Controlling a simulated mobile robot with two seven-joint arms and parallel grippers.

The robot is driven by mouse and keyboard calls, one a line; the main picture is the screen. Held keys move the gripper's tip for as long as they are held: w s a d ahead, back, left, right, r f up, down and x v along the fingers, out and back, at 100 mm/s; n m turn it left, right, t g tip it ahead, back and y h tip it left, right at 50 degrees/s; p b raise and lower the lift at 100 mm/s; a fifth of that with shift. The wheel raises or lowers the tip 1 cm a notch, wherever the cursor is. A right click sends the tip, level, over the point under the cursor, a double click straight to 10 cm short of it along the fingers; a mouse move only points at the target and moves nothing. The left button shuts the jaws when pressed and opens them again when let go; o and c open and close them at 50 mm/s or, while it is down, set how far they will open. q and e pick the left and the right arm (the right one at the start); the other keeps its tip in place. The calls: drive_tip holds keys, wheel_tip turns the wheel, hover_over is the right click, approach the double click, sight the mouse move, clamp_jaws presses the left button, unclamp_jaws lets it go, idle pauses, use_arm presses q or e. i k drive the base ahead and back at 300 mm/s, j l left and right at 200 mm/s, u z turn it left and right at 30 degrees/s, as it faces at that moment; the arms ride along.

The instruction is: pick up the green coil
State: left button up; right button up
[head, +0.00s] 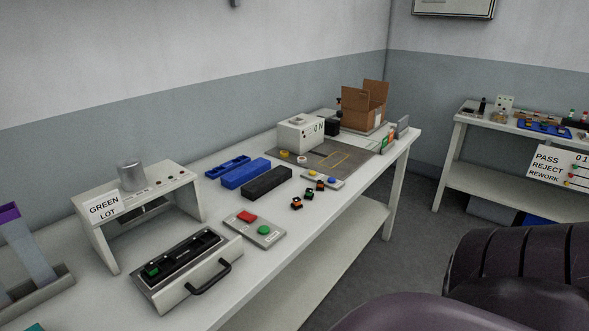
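No part that I can surely call the green coil shows. Several small dark parts with orange and some green, including one part (309,196), lie loose near the front edge of the long white table (290,235); they are too small to tell apart. A small green piece (152,270) sits at the left end of a black-topped fixture (185,262) with a handle; I cannot tell whether it is a coil. Neither of my grippers is in view.
A stand labelled GREEN LOT (103,207) and a panel with red and green buttons (255,229) are on the table. Blue and black blocks, a white device (301,134) and a cardboard box (363,107) stand further back. A second table (490,173) is at right.

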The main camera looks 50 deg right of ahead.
sight(309, 194)
drive_tip(key=z, duration=1.8)
drive_tip(key=l+u, duration=0.15)
drive_tip(key=u, duration=0.35)
drive_tip(key=i+l+u, duration=0.1)
drive_tip(key=u, duration=0.4)
drive_tip(key=l+u, duration=0.25)
drive_tip(key=u, duration=0.25)
drive_tip(key=l+u, duration=0.25)
drive_tip(key=l, duration=0.15)
drive_tip(key=k+l+u, duration=0.1)
drive_tip(key=l+u, duration=0.15)
drive_tip(key=l, duration=0.15)
drive_tip(key=k+l, duration=0.1)
drive_tip(key=l, duration=0.35)
drive_tip(key=k+l+u, duration=0.1)
drive_tip(key=l, duration=0.3)
drive_tip(key=k+l, duration=0.15)
drive_tip(key=l, duration=0.3)
drive_tip(key=u, duration=0.05)
